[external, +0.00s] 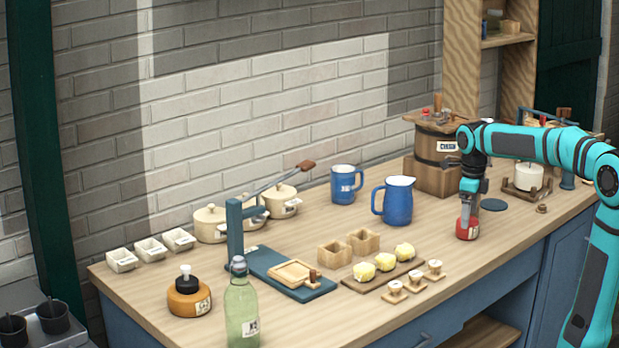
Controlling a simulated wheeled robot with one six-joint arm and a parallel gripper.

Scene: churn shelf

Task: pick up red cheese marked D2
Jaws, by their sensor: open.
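A red cheese (467,229) with a small white label stands on the wooden counter, right of the blue pitcher. The label is too small to read. My gripper (468,207) points down directly over the cheese, with its fingertips at or around the top of it. The fingers are open; I cannot tell whether they touch the cheese. The top of the cheese is partly hidden by my gripper.
A blue pitcher (398,201) stands left of my gripper and a wooden churn (436,160) stands behind it. Butter pieces on a board (352,284) and small stamps (415,285) are front left. The counter (500,250) is clear in front.

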